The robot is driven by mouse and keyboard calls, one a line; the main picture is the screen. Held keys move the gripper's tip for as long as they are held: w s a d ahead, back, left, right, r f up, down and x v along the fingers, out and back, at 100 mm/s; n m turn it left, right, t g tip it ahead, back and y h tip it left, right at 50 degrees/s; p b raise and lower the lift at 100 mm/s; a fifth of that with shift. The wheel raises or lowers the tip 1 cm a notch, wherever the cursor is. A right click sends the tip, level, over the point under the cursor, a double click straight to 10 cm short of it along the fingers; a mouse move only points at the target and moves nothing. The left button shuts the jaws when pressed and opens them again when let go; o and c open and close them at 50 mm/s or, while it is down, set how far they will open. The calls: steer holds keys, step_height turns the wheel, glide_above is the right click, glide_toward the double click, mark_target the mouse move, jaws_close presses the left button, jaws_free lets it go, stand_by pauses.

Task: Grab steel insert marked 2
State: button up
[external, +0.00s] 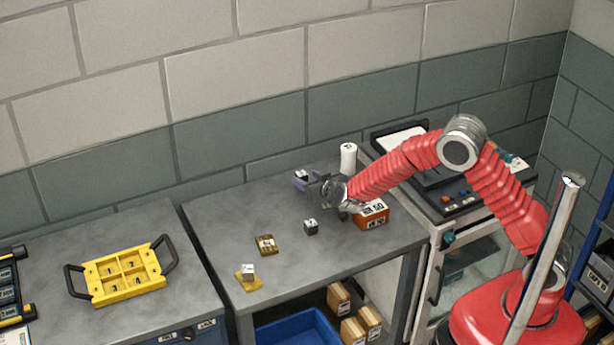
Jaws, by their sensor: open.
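Several small blocks stand on the grey bench (220,222); their marks are too small to read surely. A dark grey cube (311,227) with a pale mark on top stands near the middle. A lighter cube (248,269) sits on a small yellow plate at the front left. Another small block (301,174) with a light marked top shows at the back, partly hidden by my gripper. My gripper (309,181) reaches in from the right, its jaws open at or above this back block. I cannot tell whether they touch it. I cannot tell which block is marked 2.
A brass-coloured block (265,244) lies left of the dark cube. A white cylinder (348,158) and an orange box (371,215) stand close to my wrist. A yellow divided tray (124,275) with black handles is on the left bench. The bench's left part is mostly clear.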

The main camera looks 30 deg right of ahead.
mark_target(304, 177)
steer(key=shift+x, duration=2.6)
steer(key=shift+c, duration=0.2)
jaws_close()
